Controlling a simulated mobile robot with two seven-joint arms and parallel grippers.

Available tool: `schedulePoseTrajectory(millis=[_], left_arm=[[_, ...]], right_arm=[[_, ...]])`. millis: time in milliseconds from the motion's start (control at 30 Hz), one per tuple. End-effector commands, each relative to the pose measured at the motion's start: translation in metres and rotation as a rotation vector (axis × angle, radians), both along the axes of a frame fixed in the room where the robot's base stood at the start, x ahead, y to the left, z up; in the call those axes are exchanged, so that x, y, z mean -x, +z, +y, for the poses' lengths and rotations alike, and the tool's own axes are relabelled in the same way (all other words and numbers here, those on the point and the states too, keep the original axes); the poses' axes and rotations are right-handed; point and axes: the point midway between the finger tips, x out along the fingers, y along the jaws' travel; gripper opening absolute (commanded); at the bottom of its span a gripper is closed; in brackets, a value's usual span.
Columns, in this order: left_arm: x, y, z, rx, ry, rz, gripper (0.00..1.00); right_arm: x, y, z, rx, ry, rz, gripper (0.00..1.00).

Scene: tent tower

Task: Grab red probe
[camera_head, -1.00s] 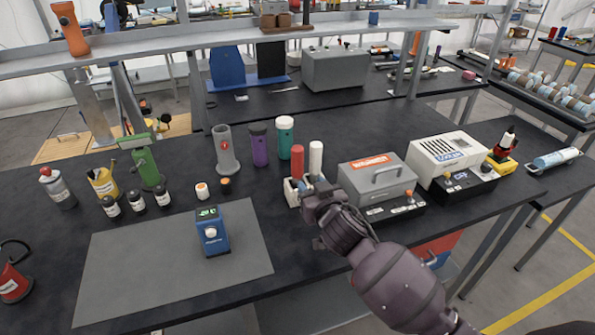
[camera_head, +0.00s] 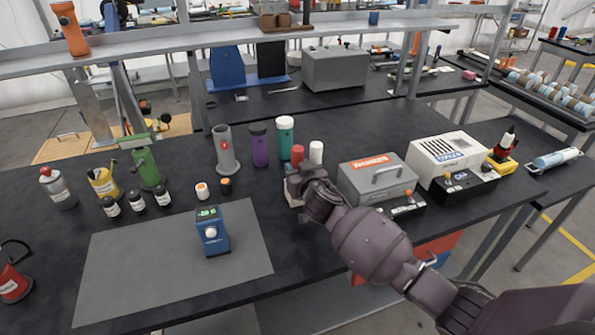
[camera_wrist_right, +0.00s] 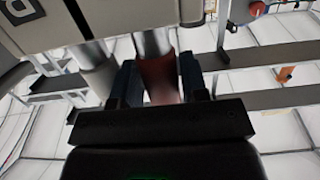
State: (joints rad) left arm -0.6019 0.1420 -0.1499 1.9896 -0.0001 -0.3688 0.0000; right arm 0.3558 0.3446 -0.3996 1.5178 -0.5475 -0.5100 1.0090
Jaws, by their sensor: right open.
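The red probe (camera_head: 297,153) stands upright in a small white holder (camera_head: 292,199), beside a white probe (camera_head: 316,152). Only the red probe's top shows in the head view; my right gripper hides the rest. My right gripper (camera_head: 298,182) is at the holder. In the right wrist view the red probe (camera_wrist_right: 160,80) shows between the two dark, spread fingers of my right gripper (camera_wrist_right: 158,88). I cannot tell whether either finger touches it. My left gripper is not in view.
A grey case (camera_head: 376,180) with a handle stands close to the right of the holder. Purple (camera_head: 259,146) and teal (camera_head: 285,137) containers stand behind it to the left. A blue device (camera_head: 212,230) stands on the grey mat (camera_head: 130,280).

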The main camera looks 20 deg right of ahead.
Motion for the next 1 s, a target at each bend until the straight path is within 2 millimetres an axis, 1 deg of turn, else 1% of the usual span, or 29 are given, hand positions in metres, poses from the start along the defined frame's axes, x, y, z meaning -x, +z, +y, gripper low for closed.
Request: schedulePoseTrajectory(millis=[100, 333, 367, 400, 567, 833, 933, 1000], left_arm=[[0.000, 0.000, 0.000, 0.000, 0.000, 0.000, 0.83], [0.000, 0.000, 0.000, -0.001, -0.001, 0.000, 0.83], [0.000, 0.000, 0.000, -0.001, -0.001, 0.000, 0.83], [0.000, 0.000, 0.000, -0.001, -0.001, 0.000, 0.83], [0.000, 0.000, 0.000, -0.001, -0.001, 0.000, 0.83], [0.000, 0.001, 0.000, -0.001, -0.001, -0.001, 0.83], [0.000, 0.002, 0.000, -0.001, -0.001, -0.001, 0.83], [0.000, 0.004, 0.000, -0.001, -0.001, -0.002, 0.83]], right_arm=[[-0.005, -0.001, 0.000, 0.001, 0.000, 0.001, 0.41], [-0.006, -0.001, 0.000, 0.000, 0.000, 0.000, 0.41], [-0.006, -0.001, 0.000, 0.000, 0.000, 0.000, 0.38], [-0.006, -0.001, 0.000, 0.000, 0.000, 0.000, 0.31], [-0.006, -0.001, 0.000, 0.000, 0.000, 0.000, 0.07], [-0.006, 0.001, 0.000, -0.001, 0.000, -0.001, 0.06], [-0.006, 0.008, 0.000, -0.001, 0.000, -0.003, 0.06], [-0.006, 0.018, 0.000, -0.001, 0.001, -0.004, 0.06]])
